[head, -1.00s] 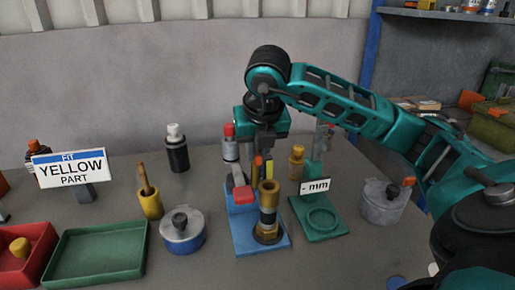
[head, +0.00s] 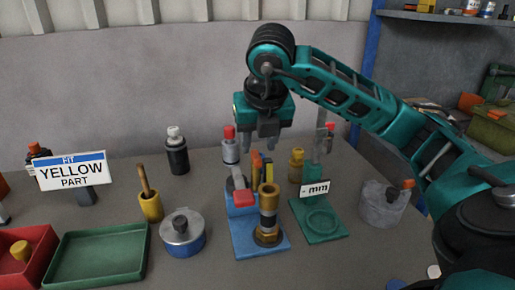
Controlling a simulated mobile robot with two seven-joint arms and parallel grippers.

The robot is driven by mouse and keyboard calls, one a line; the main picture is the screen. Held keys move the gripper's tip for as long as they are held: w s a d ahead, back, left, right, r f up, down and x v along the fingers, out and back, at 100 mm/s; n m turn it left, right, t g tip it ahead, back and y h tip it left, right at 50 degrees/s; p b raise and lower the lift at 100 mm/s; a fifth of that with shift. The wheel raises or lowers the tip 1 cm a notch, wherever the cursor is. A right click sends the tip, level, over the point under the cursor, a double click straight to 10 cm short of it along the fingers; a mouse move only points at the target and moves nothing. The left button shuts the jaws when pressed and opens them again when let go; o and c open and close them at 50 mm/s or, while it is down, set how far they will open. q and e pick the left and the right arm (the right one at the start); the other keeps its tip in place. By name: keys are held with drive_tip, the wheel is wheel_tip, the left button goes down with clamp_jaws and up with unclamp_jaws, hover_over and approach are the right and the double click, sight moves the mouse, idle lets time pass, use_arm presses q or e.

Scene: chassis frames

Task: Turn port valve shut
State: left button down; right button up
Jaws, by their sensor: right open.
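A blue stand (head: 249,238) sits mid-bench. It bears an upright brass and dark fitting (head: 267,212) at its front and a red-topped grey part (head: 239,184) at its back left. Small upright orange (head: 256,162) and yellow (head: 267,167) pieces show behind the fitting. I cannot tell for certain which of these is the port valve's handle, or how far it is turned. My right gripper (head: 262,146) hangs above and behind the stand, fingers down, open and empty, apart from the pieces below. My left gripper is not in view.
A green stand (head: 321,232) with a "- mm" sign is right of the blue one. A grey pot (head: 383,206) stands further right. A lidded blue pot (head: 182,241), a yellow cup (head: 151,207), a green tray (head: 97,277) and a red tray (head: 40,239) are left. A wall stands behind.

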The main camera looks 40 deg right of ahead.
drive_tip(key=p+v, duration=0.3)
drive_tip(key=v, duration=0.6)
idle(0.4)
